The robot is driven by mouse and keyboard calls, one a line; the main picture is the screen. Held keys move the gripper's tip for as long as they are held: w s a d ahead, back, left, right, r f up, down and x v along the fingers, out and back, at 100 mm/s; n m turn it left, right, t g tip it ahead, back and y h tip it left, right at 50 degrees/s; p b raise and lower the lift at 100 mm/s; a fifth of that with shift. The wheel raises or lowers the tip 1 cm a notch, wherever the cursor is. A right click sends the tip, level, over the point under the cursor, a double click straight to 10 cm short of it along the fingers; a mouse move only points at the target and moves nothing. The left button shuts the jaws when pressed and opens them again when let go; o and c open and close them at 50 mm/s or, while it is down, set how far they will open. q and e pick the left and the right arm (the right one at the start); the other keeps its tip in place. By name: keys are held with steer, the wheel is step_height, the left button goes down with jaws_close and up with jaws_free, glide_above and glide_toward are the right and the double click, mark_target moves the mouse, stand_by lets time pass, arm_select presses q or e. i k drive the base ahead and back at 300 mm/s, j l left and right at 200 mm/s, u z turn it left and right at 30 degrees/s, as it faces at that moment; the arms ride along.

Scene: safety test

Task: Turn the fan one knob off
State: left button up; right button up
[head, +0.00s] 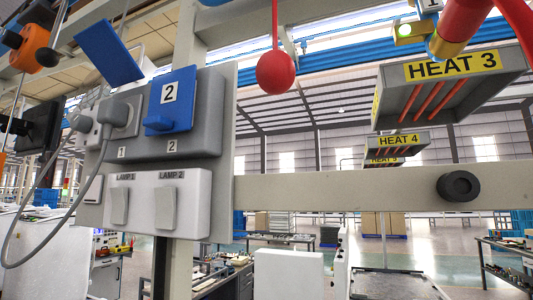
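No knob labelled as fan one can be read in the head view. A black round knob (459,187) sits on the pale horizontal beam at the right, with no readable label beside it. Neither of my grippers can be made out in this view, and nothing is seen touching the knob.
At the left, a grey socket panel (208,113) carries a plug with a grey cable and a blue cover (180,100) marked 2. Below it is a white LAMP 1 and LAMP 2 switch box (146,204). A red ball (276,73) hangs centrally; a HEAT 3 heater (450,90) hangs right.

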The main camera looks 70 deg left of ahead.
mark_target(79, 122)
steer(key=u, duration=3.55)
